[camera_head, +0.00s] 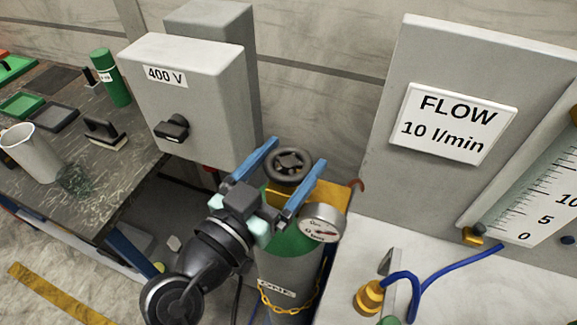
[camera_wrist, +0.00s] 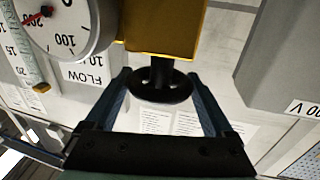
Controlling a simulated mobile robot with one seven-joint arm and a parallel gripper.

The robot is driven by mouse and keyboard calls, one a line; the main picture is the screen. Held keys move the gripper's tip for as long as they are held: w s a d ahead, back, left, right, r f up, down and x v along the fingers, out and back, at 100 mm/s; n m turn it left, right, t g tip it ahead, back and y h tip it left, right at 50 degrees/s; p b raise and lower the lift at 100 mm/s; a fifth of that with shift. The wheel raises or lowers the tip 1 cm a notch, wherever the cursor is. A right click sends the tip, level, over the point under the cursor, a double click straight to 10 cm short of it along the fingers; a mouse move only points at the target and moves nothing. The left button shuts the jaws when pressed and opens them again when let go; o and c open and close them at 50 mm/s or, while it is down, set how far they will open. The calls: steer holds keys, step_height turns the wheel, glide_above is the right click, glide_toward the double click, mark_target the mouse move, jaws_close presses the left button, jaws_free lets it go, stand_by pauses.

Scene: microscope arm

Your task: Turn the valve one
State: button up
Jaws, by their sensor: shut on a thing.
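The valve is a black handwheel (camera_head: 290,164) on top of a grey gas cylinder (camera_head: 290,268) with a green shoulder. The cylinder's label appears to read "ONE". My gripper (camera_head: 298,152) has its two blue fingers on opposite sides of the handwheel and is shut on it. In the wrist view the handwheel (camera_wrist: 160,92) sits between the fingertips, its stem running into a brass-yellow valve body (camera_wrist: 165,28). The exact contact at the rim is hard to see. A round pressure gauge (camera_head: 322,222) is beside the valve; its red needle (camera_wrist: 42,14) shows in the wrist view.
A grey 400 V box (camera_head: 190,95) with a black switch stands close to the left of my gripper. A grey panel with a FLOW 10 l/min sign (camera_head: 452,124) is on the right. A yellow chain (camera_head: 290,308) crosses the cylinder. A cluttered workbench (camera_head: 95,190) is at the left.

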steer(key=shift+r+h, duration=0.15)
steer(key=shift+h, duration=0.15)
steer(key=o, duration=1.1)
steer(key=shift+b+v, duration=1.65)
steer(key=shift+v, duration=4.8)
steer(key=shift+w+r, duration=0.1)
steer(key=shift+r, duration=0.05)
